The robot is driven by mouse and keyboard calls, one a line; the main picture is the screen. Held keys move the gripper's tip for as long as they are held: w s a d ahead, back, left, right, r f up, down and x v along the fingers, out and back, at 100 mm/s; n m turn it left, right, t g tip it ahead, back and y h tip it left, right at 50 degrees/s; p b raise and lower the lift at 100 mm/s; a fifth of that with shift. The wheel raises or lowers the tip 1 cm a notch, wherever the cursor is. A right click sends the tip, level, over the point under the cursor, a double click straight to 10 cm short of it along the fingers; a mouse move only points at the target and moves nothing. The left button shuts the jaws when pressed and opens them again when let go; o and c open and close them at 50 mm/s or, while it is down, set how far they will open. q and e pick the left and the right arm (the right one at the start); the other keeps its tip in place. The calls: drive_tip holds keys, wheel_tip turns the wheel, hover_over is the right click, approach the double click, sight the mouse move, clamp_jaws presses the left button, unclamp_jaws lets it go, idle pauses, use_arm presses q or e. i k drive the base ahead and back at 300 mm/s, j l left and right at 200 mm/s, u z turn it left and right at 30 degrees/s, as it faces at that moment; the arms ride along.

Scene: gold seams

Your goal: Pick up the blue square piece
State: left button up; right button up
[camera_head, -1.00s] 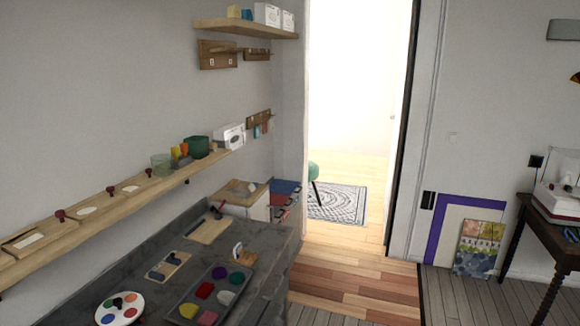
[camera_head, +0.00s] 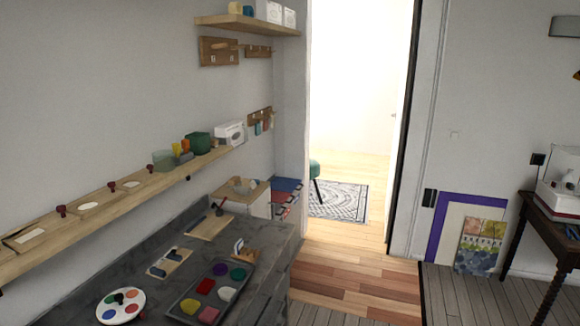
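I cannot make out a blue square piece for certain in the head view. Neither of my grippers is in view.
The grey counter (camera_head: 118,267) runs along the left wall below a long wooden shelf (camera_head: 110,207). A round paint palette (camera_head: 121,305) and small wooden boards lie on it. The wooden floor (camera_head: 350,285) before the open doorway is clear. A dark table (camera_head: 545,220) stands at right.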

sight(239, 244)
drive_tip(key=u, duration=1.35)
drive_tip(key=i+l+u, duration=0.1)
drive_tip(key=l, duration=0.2)
drive_tip(key=i+l+u, duration=0.1)
drive_tip(key=l, duration=0.2)
drive_tip(key=i, duration=0.05)
